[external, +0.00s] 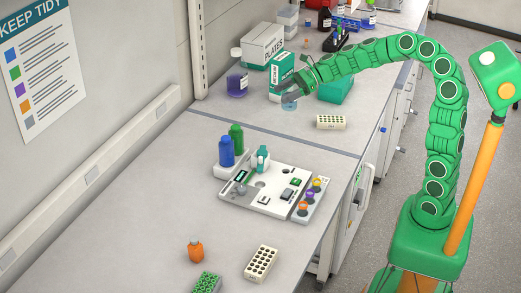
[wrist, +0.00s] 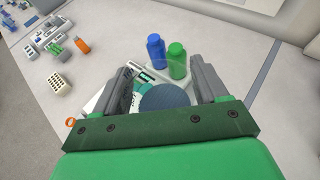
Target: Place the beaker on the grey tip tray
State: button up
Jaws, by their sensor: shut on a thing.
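The beaker (external: 289,104) is small and clear with bluish contents. My gripper (external: 284,91) is shut on it above the far part of the bench, beside the teal-and-white carton. In the wrist view the beaker (wrist: 165,98) shows as a round blue-grey disc between the two fingers of my gripper (wrist: 165,86). Its lower part is hidden there. A long grey tray (external: 302,213) with several coloured caps lies along the right side of a white deck (external: 262,188). I cannot tell whether this is the grey tip tray.
Blue (external: 226,151) and green (external: 236,137) bottles stand behind the deck. A cream rack (external: 331,122) lies right of my gripper. The carton (external: 281,70), a purple flask (external: 237,80) and a teal box (external: 335,90) crowd the held beaker. Bench between deck and orange bottle (external: 195,249) is clear.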

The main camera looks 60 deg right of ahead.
jog(key=a+n+g+y, duration=0.3)
jog(key=a+n+g, duration=0.2)
jog(key=a, duration=3.1)
jog(key=s+a+n+g, duration=0.1)
jog(key=s+a+g, duration=0.1)
jog(key=s+a, duration=0.5)
jog(key=s+a+n+g+y, duration=0.1)
jog(key=s+a+n, duration=0.15)
jog(key=a, duration=0.85)
jog(key=s+a+n+g, duration=0.1)
jog(key=s+a+g, duration=0.1)
jog(key=s+a, duration=0.45)
send_over(201, 292)
jog(key=shift+f, duration=9.05)
jog(key=shift+f, duration=0.1)
